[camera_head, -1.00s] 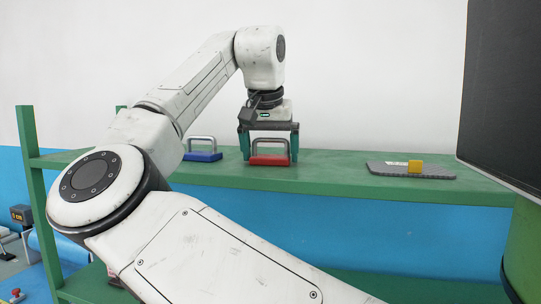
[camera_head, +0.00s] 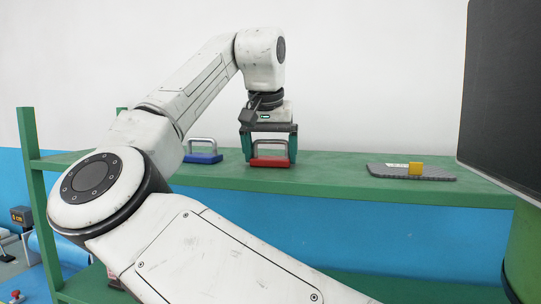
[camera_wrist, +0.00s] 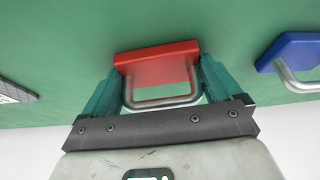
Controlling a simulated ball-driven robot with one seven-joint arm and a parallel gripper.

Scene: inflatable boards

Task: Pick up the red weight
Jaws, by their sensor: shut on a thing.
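The red weight (camera_head: 270,161) rests on the green shelf, with a grey metal handle arching over its red base. My gripper (camera_head: 269,150) points down over it with a teal finger at each side. The wrist view shows the red weight (camera_wrist: 158,62) between the two fingers of my gripper (camera_wrist: 160,85). The fingers are shut on the weight at its left and right sides. The base looks level on the shelf; I cannot see any gap under it.
A blue weight (camera_head: 203,157) with a grey handle stands left of the red one on the green shelf (camera_head: 330,171). A dark panel (camera_head: 500,90) stands at the far right.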

